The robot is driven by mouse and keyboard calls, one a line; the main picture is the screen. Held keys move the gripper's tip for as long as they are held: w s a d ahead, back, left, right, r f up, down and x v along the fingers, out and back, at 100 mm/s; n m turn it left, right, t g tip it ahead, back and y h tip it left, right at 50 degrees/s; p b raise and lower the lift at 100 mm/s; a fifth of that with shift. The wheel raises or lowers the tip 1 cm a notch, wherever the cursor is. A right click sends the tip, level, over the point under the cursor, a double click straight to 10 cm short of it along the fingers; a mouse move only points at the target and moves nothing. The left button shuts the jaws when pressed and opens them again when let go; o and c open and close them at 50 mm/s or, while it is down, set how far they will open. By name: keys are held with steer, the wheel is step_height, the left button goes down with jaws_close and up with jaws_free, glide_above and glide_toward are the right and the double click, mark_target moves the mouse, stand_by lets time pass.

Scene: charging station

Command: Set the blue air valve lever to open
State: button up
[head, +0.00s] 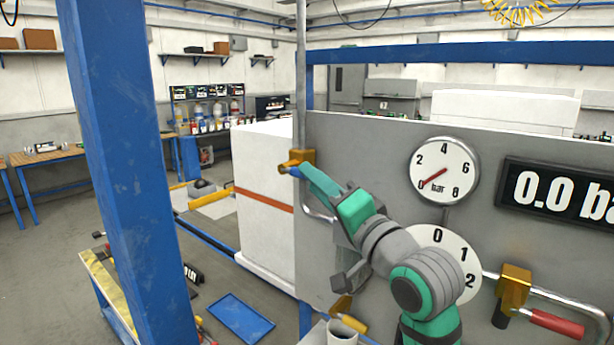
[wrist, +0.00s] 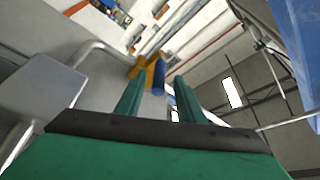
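The blue air valve lever (head: 291,171) is on a brass valve (head: 302,157) on the grey pipe at the panel's left edge; most of it is hidden by my gripper in the head view. In the wrist view, the blue lever (wrist: 158,76) points toward me beside the brass valve body (wrist: 147,78). My gripper (head: 308,173) is at the valve, with its green fingers reaching toward the lever. In the wrist view, my gripper (wrist: 159,82) is open, with the lever's end between the fingertip lines. I cannot tell whether either finger touches it.
The grey panel (head: 390,135) carries a pressure gauge (head: 444,169) with its needle near 0, a 0.0 display (head: 560,190) and a numbered dial (head: 462,245). A red-handled valve (head: 556,323) is at lower right. A blue post (head: 130,170) stands at left.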

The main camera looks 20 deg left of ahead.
steer(key=shift+x, duration=1.75)
jaws_close()
